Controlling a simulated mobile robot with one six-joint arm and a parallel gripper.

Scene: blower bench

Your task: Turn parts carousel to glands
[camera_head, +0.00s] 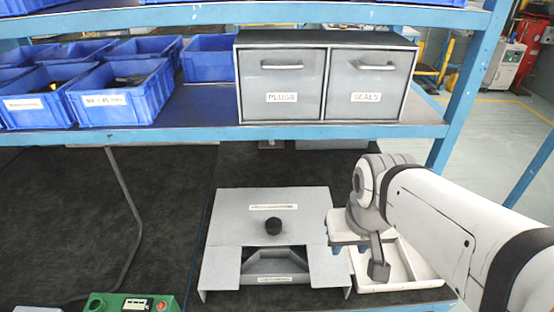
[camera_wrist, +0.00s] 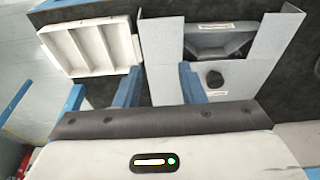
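The parts carousel is a low grey housing (camera_head: 235,232) with a black knob (camera_head: 273,226) on top. Its front cut-out shows a grey compartment (camera_head: 276,264) with a white label too small to read. The housing also shows in the wrist view (camera_wrist: 272,45), with the knob (camera_wrist: 214,78) right of my fingers. In the head view my gripper is right of the housing, over a white tray (camera_head: 407,262), and partly hidden by my arm. It appears apart from the knob.
The white divided tray (camera_wrist: 90,48) looks empty in the wrist view. Above the bench, a blue shelf (camera_head: 190,134) carries blue bins (camera_head: 125,92) and a grey drawer unit (camera_head: 280,85) labelled PLUGS and SEALS. A green device (camera_head: 130,303) lies front left. Dark bench left of the housing is mostly clear.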

